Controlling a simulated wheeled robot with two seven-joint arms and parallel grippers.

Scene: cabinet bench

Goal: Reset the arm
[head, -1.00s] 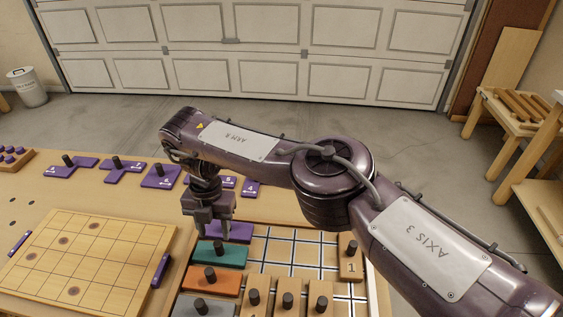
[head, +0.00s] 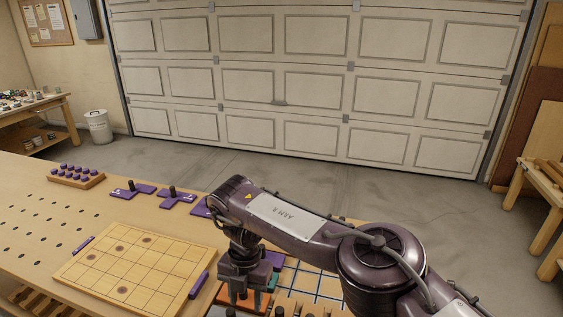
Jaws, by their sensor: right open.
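My right arm comes in from the lower right. Its gripper (head: 243,299) points down over the left part of the gridded tray (head: 322,271), open, with its fingers apart. An orange block (head: 262,296) shows beside and behind the fingers, a teal block (head: 273,281) just to their right, and a purple block (head: 274,259) farther back. The gripper hides parts of these blocks; whether the fingertips touch any cannot be told. My left gripper is out of view.
A wooden grid board (head: 134,263) lies left of the gripper. Purple pieces (head: 178,197) lie behind it, near a rack of purple pegs (head: 76,175). A bin (head: 98,127) stands on the floor beyond the bench. A wooden stand is at the right edge.

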